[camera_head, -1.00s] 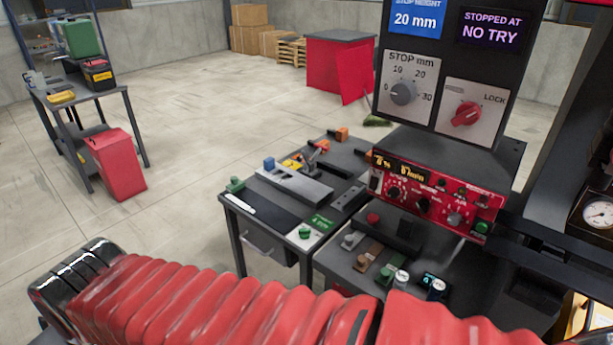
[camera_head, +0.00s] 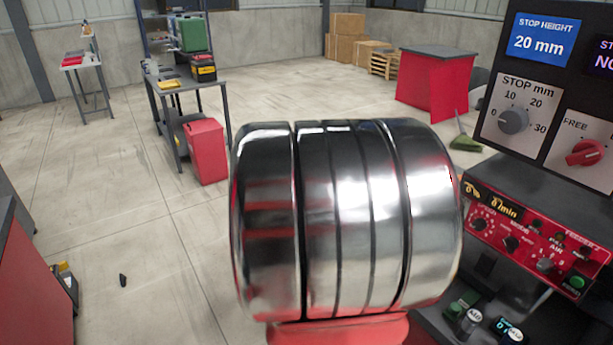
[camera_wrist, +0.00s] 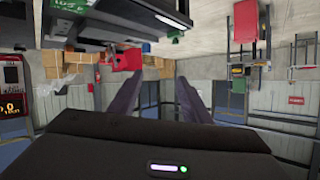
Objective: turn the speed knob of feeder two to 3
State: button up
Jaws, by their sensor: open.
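The red feeder panel (camera_head: 530,235) is at the right of the head view, with small amber displays and a row of knobs. A dark knob (camera_head: 478,223) is at its left, another dark knob (camera_head: 510,243) is beside it, and a grey knob (camera_head: 545,265) is further right. The small lettering and pointer positions are too blurred to read, so I cannot tell which knob sets speed. In the wrist view my gripper (camera_wrist: 160,75) shows two dark fingers spread apart with nothing between them. It is apart from the knobs. The head view does not show the fingers.
My shiny arm segment blocks the middle of the head view. Above the panel are a grey stop knob (camera_head: 513,121) and a red knob (camera_head: 585,153). A red cabinet (camera_head: 435,90), red bin (camera_head: 206,152) and shelf table (camera_head: 190,88) stand behind. Floor at left is largely clear.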

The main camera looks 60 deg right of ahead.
jog(key=s+d+f+m+g+h, duration=0.1)
jog(key=s+g, duration=0.3)
jog(key=s, duration=0.6)
jog(key=s+d+f+m+g+h, duration=0.1)
jog(key=s+d+m+g, duration=0.3)
jog(key=s, duration=0.7)
jog(key=s+d+f+m+g+h, duration=0.1)
jog(key=s+g, duration=0.3)
jog(key=s, duration=0.6)
jog(key=shift+s+d+m+g+h, duration=0.3)
jog(key=shift+d+m+g, duration=0.1)
jog(key=shift+d+m, duration=0.4)
jog(key=shift+w, duration=0.25)
